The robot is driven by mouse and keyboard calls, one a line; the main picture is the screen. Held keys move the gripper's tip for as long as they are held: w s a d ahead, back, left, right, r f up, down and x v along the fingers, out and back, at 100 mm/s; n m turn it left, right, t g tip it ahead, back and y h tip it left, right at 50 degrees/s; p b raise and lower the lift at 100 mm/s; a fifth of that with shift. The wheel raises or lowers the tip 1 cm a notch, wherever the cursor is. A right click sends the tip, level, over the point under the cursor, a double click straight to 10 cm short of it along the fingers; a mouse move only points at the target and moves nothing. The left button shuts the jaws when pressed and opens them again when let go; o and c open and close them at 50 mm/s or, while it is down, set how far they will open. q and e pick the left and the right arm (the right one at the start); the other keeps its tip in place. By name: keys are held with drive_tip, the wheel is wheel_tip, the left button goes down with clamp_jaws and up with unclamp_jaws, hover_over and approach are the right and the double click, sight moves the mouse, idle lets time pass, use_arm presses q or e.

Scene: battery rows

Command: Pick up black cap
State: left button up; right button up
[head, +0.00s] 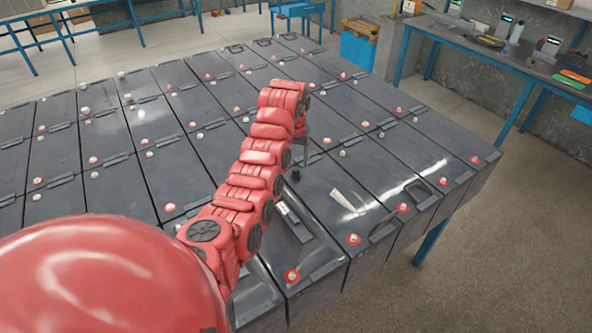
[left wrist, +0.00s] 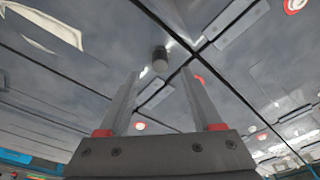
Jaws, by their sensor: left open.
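The black cap (head: 295,174) is a small dark piece on top of the batteries, just below the end of my red left arm in the head view. In the left wrist view the cap (left wrist: 160,54) is a short dark cylinder near the seam between batteries, with a paler end. It lies beyond the fingertips, roughly in line with the gap between them. My left gripper (left wrist: 159,76) is open, with nothing between its fingers. In the head view the left gripper (head: 303,152) is small and partly hidden by the arm. My right gripper is not in view.
Rows of dark grey batteries (head: 330,178) with red-ringed and pale terminals and black handles fill the table. A pale strip (head: 348,201) lies on a battery right of the cap. A blue-legged workbench (head: 470,50) stands at the back right. Open floor lies between.

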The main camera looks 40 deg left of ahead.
sight(296, 169)
use_arm(q)
drive_tip(key=shift+w+a+f+p, duration=0.1)
drive_tip(key=shift+w+f+p, duration=0.1)
drive_tip(key=shift+f+p, duration=0.5)
drive_tip(key=shift+w+f+p, duration=0.15)
drive_tip(key=shift+f+p, duration=0.25)
drive_tip(key=shift+f, duration=0.5)
drive_tip(key=shift+w+a+f, duration=0.1)
drive_tip(key=shift+f, duration=0.45)
drive_tip(key=shift+c, duration=0.2)
clamp_jaws()
